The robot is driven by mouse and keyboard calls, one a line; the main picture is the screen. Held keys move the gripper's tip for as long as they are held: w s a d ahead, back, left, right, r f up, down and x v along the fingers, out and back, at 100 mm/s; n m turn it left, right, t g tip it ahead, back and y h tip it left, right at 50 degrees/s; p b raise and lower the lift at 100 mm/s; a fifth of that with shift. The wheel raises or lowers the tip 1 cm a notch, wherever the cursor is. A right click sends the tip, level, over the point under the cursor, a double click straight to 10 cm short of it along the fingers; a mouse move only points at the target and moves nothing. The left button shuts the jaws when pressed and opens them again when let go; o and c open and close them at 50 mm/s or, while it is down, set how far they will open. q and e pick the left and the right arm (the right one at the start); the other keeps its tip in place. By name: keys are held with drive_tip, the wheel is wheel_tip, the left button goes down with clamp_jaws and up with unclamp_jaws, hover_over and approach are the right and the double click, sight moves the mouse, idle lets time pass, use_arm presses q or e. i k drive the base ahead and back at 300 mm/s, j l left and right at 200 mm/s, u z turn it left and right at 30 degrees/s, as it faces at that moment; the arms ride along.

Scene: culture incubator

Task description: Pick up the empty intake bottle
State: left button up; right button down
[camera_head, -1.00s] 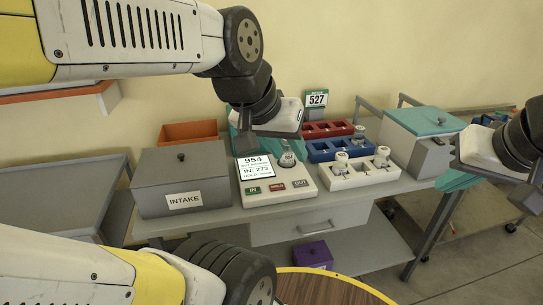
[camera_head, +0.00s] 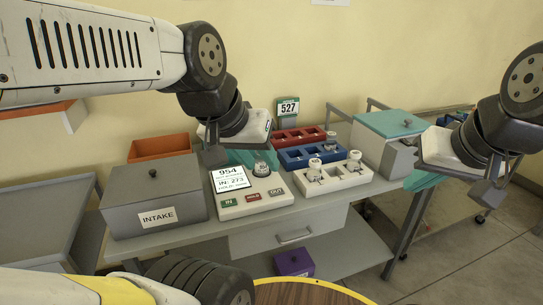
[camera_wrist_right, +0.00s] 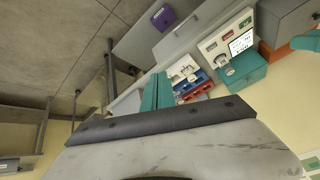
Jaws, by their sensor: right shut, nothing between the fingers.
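A small bottle (camera_head: 262,167) with a pale top stands in the round socket at the back of the white console (camera_head: 256,203). Two white-capped bottles stand in the white rack (camera_head: 338,185), at left (camera_head: 315,169) and right (camera_head: 354,161). Another bottle (camera_head: 331,141) stands by the blue rack. I cannot tell which bottle is empty.
A grey INTAKE box (camera_head: 155,218) stands left of the console, with an orange bin (camera_head: 158,148) behind. A red rack (camera_head: 297,137) is at the back. A teal-lidded box (camera_head: 393,124) stands at right. A round wooden table (camera_head: 308,292) is in front.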

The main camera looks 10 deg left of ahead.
sight(261, 169)
drive_tip(key=i+j+u, duration=0.15)
drive_tip(key=u, duration=0.2)
drive_tip(key=i+j+u, duration=0.1)
drive_tip(key=u, duration=0.25)
drive_tip(key=i+u, duration=0.15)
drive_tip(key=u, duration=0.2)
